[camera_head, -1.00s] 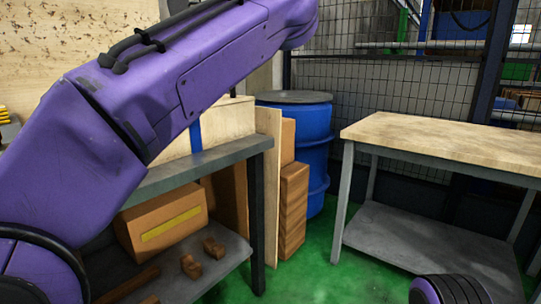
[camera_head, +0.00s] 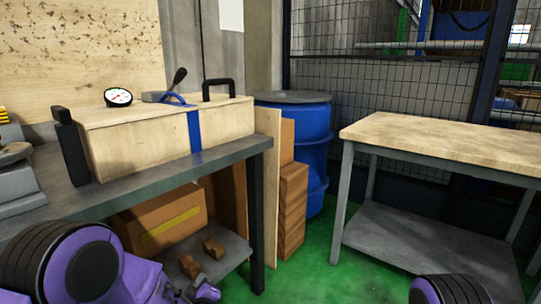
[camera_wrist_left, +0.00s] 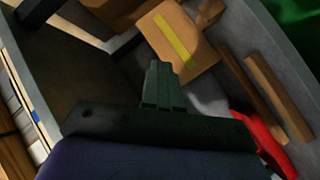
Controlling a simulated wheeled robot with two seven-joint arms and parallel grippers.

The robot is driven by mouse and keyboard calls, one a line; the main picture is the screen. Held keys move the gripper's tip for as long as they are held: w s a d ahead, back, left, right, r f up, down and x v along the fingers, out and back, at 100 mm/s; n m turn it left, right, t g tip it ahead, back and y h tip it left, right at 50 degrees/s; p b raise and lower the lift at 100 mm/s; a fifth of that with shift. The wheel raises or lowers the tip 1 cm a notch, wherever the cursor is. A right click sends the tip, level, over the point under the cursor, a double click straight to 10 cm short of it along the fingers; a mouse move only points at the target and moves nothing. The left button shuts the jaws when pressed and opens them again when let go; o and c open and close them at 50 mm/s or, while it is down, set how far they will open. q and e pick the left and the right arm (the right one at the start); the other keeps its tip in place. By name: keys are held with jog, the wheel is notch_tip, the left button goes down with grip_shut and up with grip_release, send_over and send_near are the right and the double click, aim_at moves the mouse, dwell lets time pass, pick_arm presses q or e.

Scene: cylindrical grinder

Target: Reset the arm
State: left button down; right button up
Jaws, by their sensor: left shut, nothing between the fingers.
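My left gripper (camera_wrist_left: 160,84) is in the wrist view, its dark fingers together with nothing between them. It is above the lower shelf of the grey bench, and the taped cardboard box (camera_wrist_left: 178,38) shows beyond its fingertips. In the head view my purple left arm is folded low at the bottom left, in front of the bench; the fingers are not clear there. My right gripper is not in view; only a purple and black part of my body shows at the bottom right edge.
A grey bench (camera_head: 150,182) holds a wooden case (camera_head: 150,140) and a dial gauge (camera_head: 118,97). Wood blocks (camera_head: 213,248) lie on its lower shelf. A blue barrel (camera_head: 308,145) stands behind. A wood-topped table (camera_head: 450,140) is at right. Green floor (camera_head: 305,275) lies between.

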pick_arm(q)
jog(key=s+a+f+m+g+h, duration=0.1)
jog(key=s+a+f+m+g, duration=0.3)
jog(key=s+f, duration=0.75)
jog(key=s+a+f+m+g, duration=0.1)
jog(key=s+a+f+g, duration=0.2)
jog(key=s, duration=0.6)
jog(key=s+a+f+g, duration=0.2)
jog(key=s+f, duration=0.2)
jog(key=s, duration=0.5)
jog(key=s+a+f+m+g, duration=0.1)
jog(key=s+a+f+g, duration=0.2)
jog(key=s, duration=0.6)
notch_tip(320, 180, up, 25)
jog(key=p, duration=2.5)
jog(key=shift+s+d+f+t+y, duration=0.2)
jog(key=shift+t+y, duration=0.1)
jog(key=shift+t, duration=0.1)
jog(key=shift+r+p, duration=0.15)
jog(key=shift+p, duration=0.15)
